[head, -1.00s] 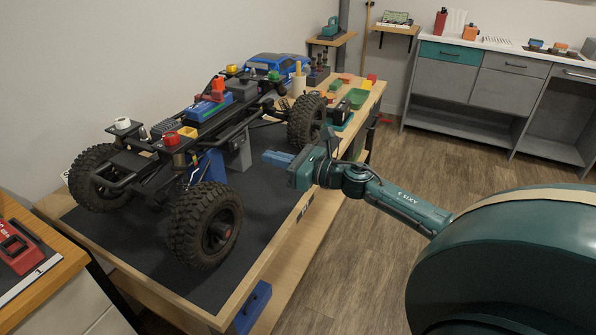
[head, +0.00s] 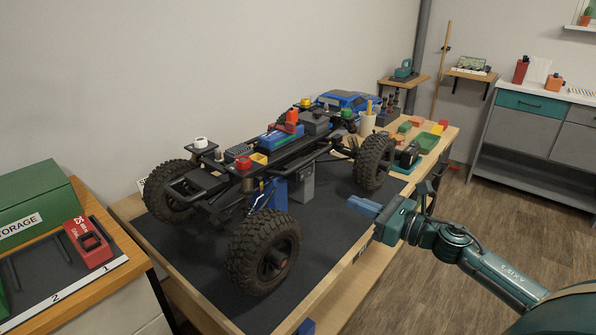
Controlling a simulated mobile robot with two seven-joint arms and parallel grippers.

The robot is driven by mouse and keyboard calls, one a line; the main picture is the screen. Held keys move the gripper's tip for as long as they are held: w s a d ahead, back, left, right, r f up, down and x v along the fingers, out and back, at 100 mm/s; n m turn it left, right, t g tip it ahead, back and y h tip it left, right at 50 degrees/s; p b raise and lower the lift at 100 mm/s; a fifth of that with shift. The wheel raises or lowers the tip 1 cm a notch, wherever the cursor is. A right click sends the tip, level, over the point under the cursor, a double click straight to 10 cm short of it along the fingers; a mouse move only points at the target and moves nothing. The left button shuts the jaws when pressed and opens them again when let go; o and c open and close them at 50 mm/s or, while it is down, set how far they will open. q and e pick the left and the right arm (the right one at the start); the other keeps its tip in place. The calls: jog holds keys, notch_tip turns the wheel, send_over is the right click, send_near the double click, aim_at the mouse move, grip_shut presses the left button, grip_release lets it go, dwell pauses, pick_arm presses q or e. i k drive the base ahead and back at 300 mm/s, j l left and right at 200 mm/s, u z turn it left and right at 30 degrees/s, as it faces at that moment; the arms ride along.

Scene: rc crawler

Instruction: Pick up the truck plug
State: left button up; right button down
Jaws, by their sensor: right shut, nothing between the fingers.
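The truck is a black crawler chassis (head: 215,180) with big black tyres, standing on the dark mat of a wooden bench. A red upright piece (head: 292,120) stands at the end of a blue block (head: 277,141) on the chassis; it may be the truck plug, but I cannot tell for sure. Smaller red (head: 243,163) and yellow (head: 259,158) pieces sit nearer on the chassis. My right gripper (head: 362,206) is shut and empty, beside the bench's right edge, pointing left, apart from the truck. My left gripper is not in view.
A side table at left holds a green storage box (head: 38,205) and a red device (head: 88,242) on a numbered strip. Floor is clear at right.

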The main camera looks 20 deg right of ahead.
aim_at(292, 115)
jog(key=k+l, duration=0.7)
jog(key=k, duration=0.2)
